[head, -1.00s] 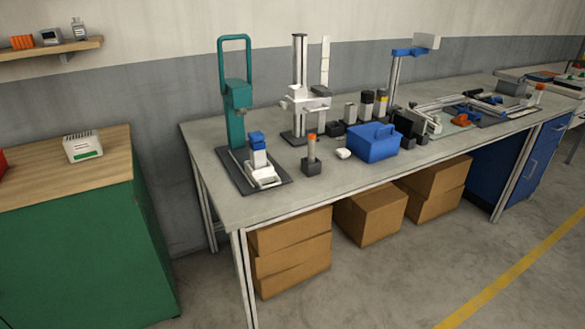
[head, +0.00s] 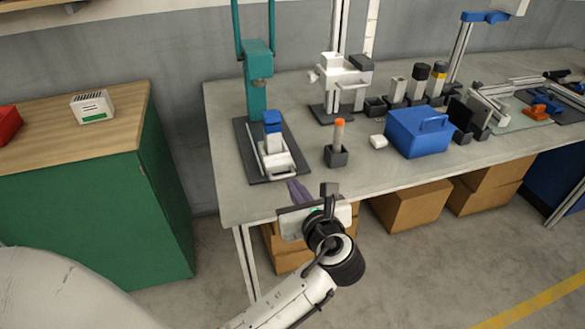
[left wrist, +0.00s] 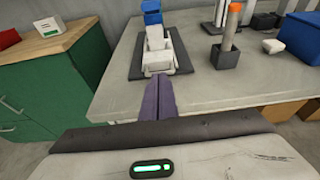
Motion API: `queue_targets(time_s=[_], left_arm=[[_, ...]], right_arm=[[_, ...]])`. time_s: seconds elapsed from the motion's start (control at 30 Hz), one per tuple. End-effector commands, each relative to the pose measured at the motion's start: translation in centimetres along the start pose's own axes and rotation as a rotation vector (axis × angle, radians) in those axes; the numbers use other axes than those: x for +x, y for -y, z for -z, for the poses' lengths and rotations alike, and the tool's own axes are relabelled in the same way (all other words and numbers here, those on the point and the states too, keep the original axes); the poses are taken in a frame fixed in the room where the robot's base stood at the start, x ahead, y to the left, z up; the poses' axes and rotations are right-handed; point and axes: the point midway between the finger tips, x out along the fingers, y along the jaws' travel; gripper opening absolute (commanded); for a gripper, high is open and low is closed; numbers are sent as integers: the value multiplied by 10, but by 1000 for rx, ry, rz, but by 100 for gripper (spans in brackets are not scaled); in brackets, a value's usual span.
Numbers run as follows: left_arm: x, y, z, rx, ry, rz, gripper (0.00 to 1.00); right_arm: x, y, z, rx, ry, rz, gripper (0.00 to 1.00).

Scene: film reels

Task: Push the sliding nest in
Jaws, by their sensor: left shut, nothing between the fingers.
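The sliding nest (head: 277,162) is a white tray-like carriage on the dark base plate of the teal press (head: 259,85). It sticks out toward the table's front, with a white block with a blue top (head: 272,130) standing at its back, near the press column. The nest also shows in the left wrist view (left wrist: 156,62), straight ahead of the fingers. My left gripper (head: 296,190) is shut and empty, its purple fingers together just in front of the base plate; in the left wrist view the fingertips (left wrist: 157,82) point at the nest's front, apparently apart from it. My right gripper is not in view.
An orange-topped post in a dark holder (head: 338,145) stands right of the nest. Beyond it are a small white block (head: 378,142) and a blue box (head: 418,132). A green cabinet (head: 90,215) stands left of the table. The table's front left corner is clear.

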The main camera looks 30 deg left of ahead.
Motion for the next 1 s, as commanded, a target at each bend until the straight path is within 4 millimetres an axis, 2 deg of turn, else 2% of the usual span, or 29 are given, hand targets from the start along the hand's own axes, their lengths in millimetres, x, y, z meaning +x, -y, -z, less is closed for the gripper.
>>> queue_targets(time_s=[0.17,0.4,0.6,0.77,1.0], left_arm=[[20,-1,-3,14,7,-8,0],[65,-1,-3,12,7,-7,0],[91,-1,-3,12,5,-6,0],[98,-1,-2,10,4,-5,0],[98,-1,-2,10,4,-4,0]], right_arm=[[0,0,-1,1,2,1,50],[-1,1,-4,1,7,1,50],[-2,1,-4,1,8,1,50],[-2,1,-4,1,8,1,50],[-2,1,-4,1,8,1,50]])
